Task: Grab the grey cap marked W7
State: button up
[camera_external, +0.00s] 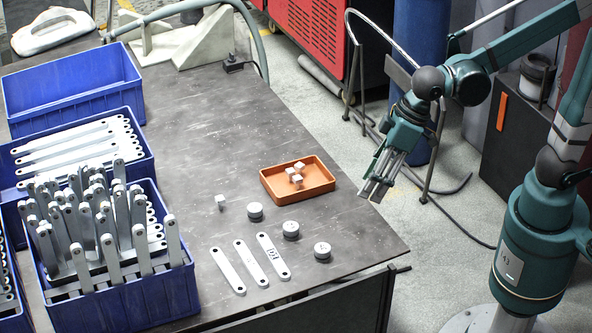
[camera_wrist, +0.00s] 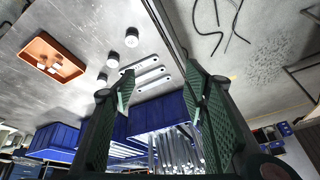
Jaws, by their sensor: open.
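Three short round grey caps stand on the table in the external view: one nearest the tray (camera_external: 255,211), a middle one (camera_external: 291,230) and one nearest the front edge (camera_external: 322,250). They also show in the wrist view as a lower cap (camera_wrist: 102,80), a middle cap (camera_wrist: 113,60) and an upper cap (camera_wrist: 132,37). Their markings are too small to read, so I cannot tell which is W7. My gripper (camera_external: 374,190) is open and empty, above and right of the tray, apart from the caps. Its spread fingers (camera_wrist: 160,80) frame the wrist view.
An orange tray (camera_external: 325,185) holds several pale cubes. Another cube (camera_external: 220,202) stands left of the caps. Three flat brackets (camera_external: 250,263) lie in front. Blue crates (camera_external: 150,305), some filled with brackets, occupy the left side. The table's middle is clear.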

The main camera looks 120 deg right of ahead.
jog(key=w+d+f+m+g+p, duration=0.1)
jog(key=w+d+f+m, duration=0.1)
jog(key=w+d, duration=0.5)
jog(key=m+g+p, duration=0.3)
jog(key=m+p, duration=0.1)
jog(key=m, duration=0.4)
send_over(255, 207)
jog(key=a, duration=0.2)
notch_tip(255, 207, down, 20)
jog(key=shift+s+d+r, duration=0.1)
jog(key=shift+d+f, duration=0.4)
jog(key=shift+f, duration=0.05)
jog(key=shift+d+f+b, duration=0.15)
jog(key=shift+f+b, duration=0.35)
jog(key=shift+f, duration=0.75)
jog(key=shift+d+f+b, duration=0.2)
jog(key=shift+f+b, duration=0.25)
jog(key=shift+f, duration=0.85)
jog(key=shift+d+f+b, duration=0.15)
jog(key=shift+f+b, duration=0.25)
jog(key=shift+f, duration=0.85)
